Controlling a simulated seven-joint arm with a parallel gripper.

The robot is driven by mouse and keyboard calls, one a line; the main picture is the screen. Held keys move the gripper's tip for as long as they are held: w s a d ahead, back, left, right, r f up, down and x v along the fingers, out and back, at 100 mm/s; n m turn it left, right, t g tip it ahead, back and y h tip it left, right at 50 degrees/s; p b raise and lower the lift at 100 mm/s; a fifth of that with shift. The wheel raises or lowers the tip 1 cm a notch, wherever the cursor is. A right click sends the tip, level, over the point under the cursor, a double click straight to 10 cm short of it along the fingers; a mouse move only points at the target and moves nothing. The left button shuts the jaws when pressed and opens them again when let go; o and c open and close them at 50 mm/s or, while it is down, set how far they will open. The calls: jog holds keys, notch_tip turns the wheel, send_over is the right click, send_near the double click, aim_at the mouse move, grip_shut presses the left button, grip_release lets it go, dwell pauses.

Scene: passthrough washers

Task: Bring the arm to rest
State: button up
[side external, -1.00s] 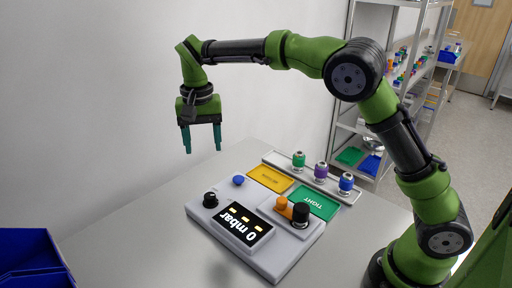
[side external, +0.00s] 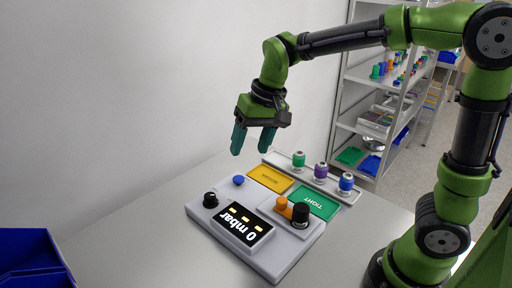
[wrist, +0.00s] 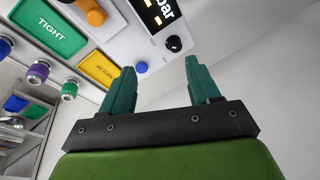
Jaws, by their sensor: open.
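My gripper (side external: 252,142) is open and empty, with its two teal fingers spread in the air above the back of the grey test device (side external: 268,266). In the wrist view the same two fingers (wrist: 158,88) stand apart with nothing between them. The device has a display reading 0 mbar (side external: 244,225), a black knob (side external: 210,200), a blue button (side external: 238,180) and an orange part (side external: 281,203) beside a black cap (side external: 300,215). A yellow tray (side external: 270,179) and a green tray marked TIGHT (side external: 318,203) lie behind it.
A rail behind the trays holds a green (side external: 298,160), a purple (side external: 320,171) and a blue (side external: 346,183) fitting. A blue bin (side external: 30,255) stands at the front left. Metal shelving (side external: 350,90) stands behind the table. The table left of the device is clear.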

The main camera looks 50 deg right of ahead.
jog(key=s+d+r+t, duration=0.1)
jog(key=s+d+t, duration=0.1)
jog(key=s, duration=0.5)
jog(key=s+d+t, duration=0.2)
jog(key=s, duration=0.5)
jog(key=shift+s+r+t, duration=0.2)
jog(key=shift+r+t, duration=0.1)
jog(key=shift+r, duration=0.1)
